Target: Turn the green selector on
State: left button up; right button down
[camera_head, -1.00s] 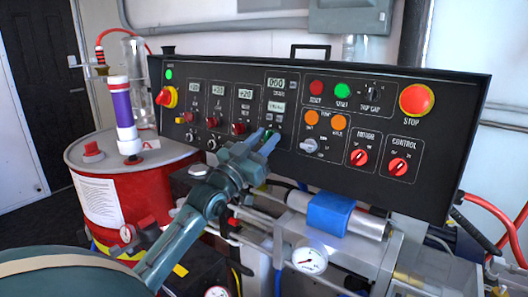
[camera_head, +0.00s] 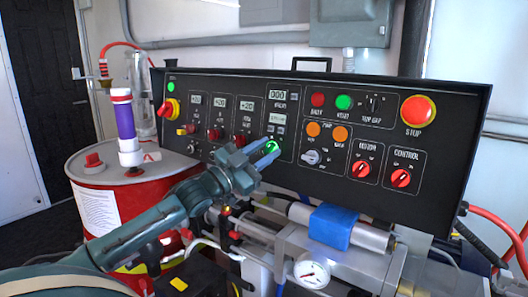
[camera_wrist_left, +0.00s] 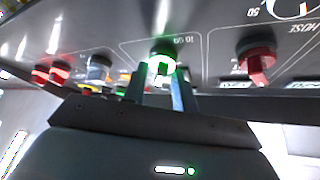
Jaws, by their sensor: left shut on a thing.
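The green selector (camera_head: 271,147) is on the lower middle of the black control panel (camera_head: 455,150) and glows bright green. My left gripper (camera_head: 268,152) is at the panel face, shut on the selector. In the left wrist view the glowing green selector (camera_wrist_left: 161,62) sits between the ends of the two fingers (camera_wrist_left: 161,85). The fingers hide part of it, so I cannot tell its exact angle. My right gripper is not in view.
A red selector (camera_wrist_left: 256,60) is close beside my fingers in the wrist view. Right of it on the panel are a grey knob (camera_head: 311,157), red knobs and a red stop button (camera_head: 417,111). A gauge (camera_head: 311,272) and pipes are below. A red drum (camera_head: 130,208) stands left.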

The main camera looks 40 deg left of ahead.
pick_arm(q)
jog(key=o, duration=0.6)
jog(key=shift+s+a+f, duration=0.1)
jog(key=shift+s+f, duration=0.15)
jog(key=shift+s, duration=0.05)
jog(key=v, duration=1.2)
jog(key=shift+s+r, duration=0.1)
jog(key=shift+s, duration=0.1)
